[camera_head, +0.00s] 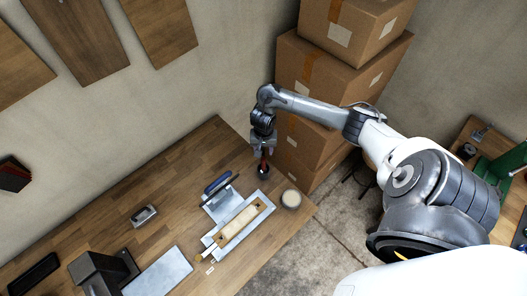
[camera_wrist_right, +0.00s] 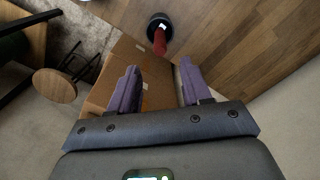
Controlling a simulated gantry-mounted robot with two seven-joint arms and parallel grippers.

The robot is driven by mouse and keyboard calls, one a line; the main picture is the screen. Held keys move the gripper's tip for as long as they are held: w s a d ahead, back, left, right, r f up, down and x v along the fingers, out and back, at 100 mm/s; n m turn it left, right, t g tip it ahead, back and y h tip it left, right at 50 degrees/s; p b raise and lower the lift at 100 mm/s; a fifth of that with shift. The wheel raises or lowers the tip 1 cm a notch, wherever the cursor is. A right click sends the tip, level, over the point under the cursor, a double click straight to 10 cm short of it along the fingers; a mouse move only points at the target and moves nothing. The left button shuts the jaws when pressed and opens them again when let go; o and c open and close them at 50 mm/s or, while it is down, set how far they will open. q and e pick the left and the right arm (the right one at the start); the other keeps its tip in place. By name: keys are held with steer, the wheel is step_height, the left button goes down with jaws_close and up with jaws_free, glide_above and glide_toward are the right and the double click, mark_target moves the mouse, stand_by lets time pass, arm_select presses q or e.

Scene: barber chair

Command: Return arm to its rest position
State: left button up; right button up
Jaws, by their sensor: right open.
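My right arm (camera_head: 320,108) reaches in from the right in the head view, over the stacked boxes. My right gripper (camera_head: 264,150) points down over the far right corner of the wooden table (camera_head: 110,203). In the right wrist view, the gripper (camera_wrist_right: 157,88) is open, with its two purple-grey fingers apart and nothing between them. A red-handled tool with a dark round base (camera_head: 263,172) stands on the table below the gripper. In the right wrist view the red-handled tool (camera_wrist_right: 159,40) is beyond the fingertips. My left gripper is not in view.
Cardboard boxes (camera_head: 340,65) are stacked right beside the gripper. On the table are a blue-handled scraper (camera_head: 222,203), a light block on a metal plate (camera_head: 240,224), a round cup (camera_head: 291,199) and a dark machine (camera_head: 100,272). A stool (camera_wrist_right: 55,86) stands on the floor.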

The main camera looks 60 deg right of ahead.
steer(key=shift+r, duration=0.3)
steer(key=shift+s+f, duration=0.1)
